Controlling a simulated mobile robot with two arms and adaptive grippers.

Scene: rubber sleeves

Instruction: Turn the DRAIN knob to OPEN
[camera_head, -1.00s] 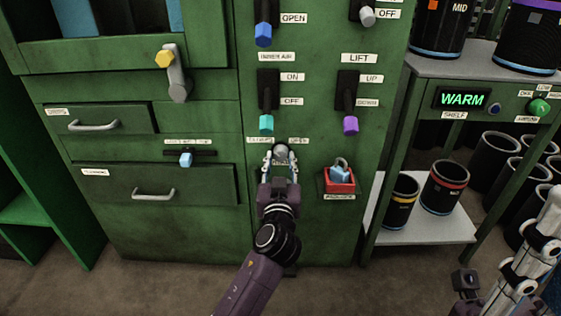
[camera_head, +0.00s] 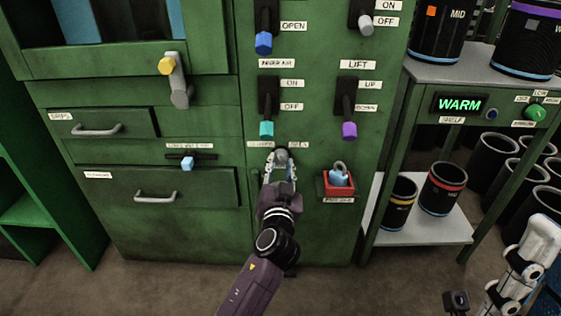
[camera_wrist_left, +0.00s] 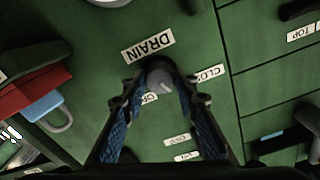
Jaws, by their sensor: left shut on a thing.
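The DRAIN knob (camera_head: 281,155) is a small round grey knob low on the green cabinet front. In the left wrist view the knob (camera_wrist_left: 158,77) sits between the two blue-padded fingers, below the DRAIN label (camera_wrist_left: 148,46). The CLOSED label (camera_wrist_left: 208,74) is to its right there, and the OPEN label (camera_wrist_left: 149,100) is partly hidden by a finger. My left gripper (camera_head: 281,163) is shut on the knob, one finger on each side. The knob's exact pointing direction is hard to tell.
A red-framed box with a blue padlock (camera_head: 340,177) is close to the right of my left gripper. Levers with teal (camera_head: 266,129) and purple (camera_head: 349,131) tips hang just above. Drawers (camera_head: 150,190) lie left; a shelf with black sleeves (camera_head: 443,187) stands right.

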